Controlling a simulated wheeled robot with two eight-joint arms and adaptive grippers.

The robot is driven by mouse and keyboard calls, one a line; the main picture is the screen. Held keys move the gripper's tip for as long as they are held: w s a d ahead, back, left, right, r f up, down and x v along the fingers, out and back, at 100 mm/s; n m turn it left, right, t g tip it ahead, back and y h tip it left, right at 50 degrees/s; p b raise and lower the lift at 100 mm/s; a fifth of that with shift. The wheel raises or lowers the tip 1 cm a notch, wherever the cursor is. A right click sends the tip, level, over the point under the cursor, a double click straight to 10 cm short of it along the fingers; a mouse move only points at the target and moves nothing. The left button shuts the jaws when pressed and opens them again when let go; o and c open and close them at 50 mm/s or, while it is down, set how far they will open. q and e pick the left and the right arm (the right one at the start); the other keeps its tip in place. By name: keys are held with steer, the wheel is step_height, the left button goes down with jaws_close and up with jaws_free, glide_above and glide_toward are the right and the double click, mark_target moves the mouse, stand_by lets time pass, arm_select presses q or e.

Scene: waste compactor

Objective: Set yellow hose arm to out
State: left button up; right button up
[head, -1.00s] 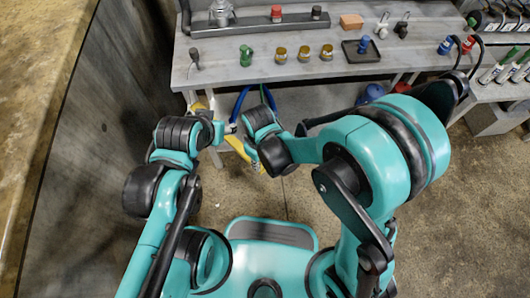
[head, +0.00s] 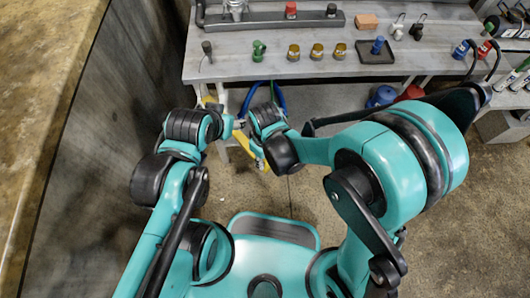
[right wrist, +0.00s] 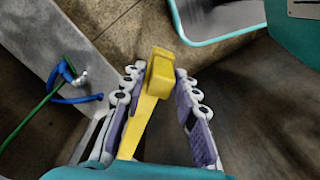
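The yellow hose arm (right wrist: 151,100) shows in the right wrist view as a yellow bar with a blocky end. It lies between the two fingers of my right gripper (right wrist: 158,73). The left finger is close against it, perhaps touching; a gap shows on the right finger's side, so the gripper is around it but open. In the head view yellow parts (head: 243,142) show low in front of the bench, between my two wrists. My right gripper's fingers are mostly hidden there by its wrist. My left gripper (head: 238,125) is close by, too small to read.
A grey workbench (head: 225,67) with knobs, jars and a dark tray (head: 375,52) stands ahead. A blue hose (right wrist: 72,92) and a green rod (right wrist: 28,122) are left in the wrist view. A wall (head: 85,150) is close on the left. Floor is free on the right.

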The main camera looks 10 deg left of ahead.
step_height(320, 180, up, 12)
steer(key=shift+f, duration=0.25)
